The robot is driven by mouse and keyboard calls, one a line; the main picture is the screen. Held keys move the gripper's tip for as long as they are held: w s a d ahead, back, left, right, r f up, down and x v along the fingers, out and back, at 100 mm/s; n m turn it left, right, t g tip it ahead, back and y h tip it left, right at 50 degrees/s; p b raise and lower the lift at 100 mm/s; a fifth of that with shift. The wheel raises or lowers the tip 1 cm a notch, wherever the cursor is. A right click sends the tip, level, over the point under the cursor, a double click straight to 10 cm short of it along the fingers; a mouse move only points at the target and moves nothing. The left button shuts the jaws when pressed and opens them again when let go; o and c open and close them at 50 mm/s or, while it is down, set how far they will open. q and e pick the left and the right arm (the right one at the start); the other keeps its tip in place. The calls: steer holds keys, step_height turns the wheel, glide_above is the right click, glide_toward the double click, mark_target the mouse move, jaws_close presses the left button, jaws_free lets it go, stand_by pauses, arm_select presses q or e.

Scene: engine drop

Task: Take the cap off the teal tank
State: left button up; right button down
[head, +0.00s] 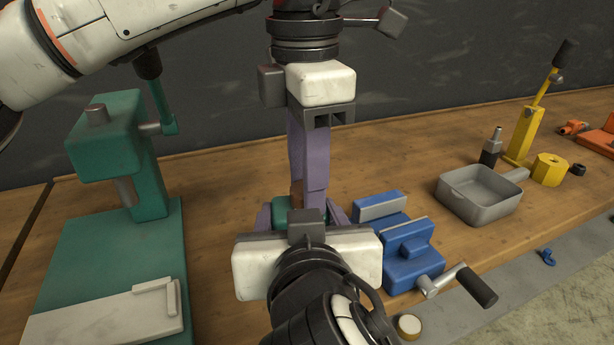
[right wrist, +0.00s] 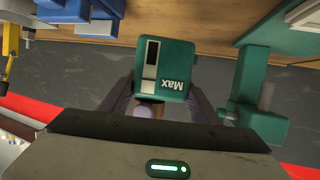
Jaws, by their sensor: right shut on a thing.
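The teal tank (head: 281,216) is mostly hidden behind my right gripper (head: 302,215) in the head view. That gripper comes in from the bottom and is shut on the tank. The right wrist view shows the tank (right wrist: 174,72) upside down, with a "Max" label and a gauge strip, between my right fingers. The brown cap (right wrist: 147,107) is at the tank's top, partly covered. My left gripper (head: 311,200) points straight down from above, its purple fingers around the cap. Whether they press on it I cannot tell.
A green press (head: 150,190) stands at the left. A blue vise (head: 408,252) with a crank stands close on the right. Further right are a grey pan (head: 480,202), a yellow tool (head: 523,135) and a yellow hex block (head: 550,169). The wooden bench (head: 400,150) is clear behind the grippers.

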arm_select(q)
steer(key=shift+s, duration=0.1)
steer(key=o, duration=1.2)
steer(key=shift+c, duration=0.2)
steer(key=shift+r, duration=2.35)
steer(key=shift+c, duration=0.4)
step_height(320, 180, up, 3)
steer(key=m, duration=0.3)
steer(key=shift+m, duration=0.3)
steer(key=shift+f, duration=3.85)
steer(key=shift+c, duration=0.5)
steer(key=c, duration=1)
steer(key=n, duration=0.4)
steer(key=shift+n, duration=0.4)
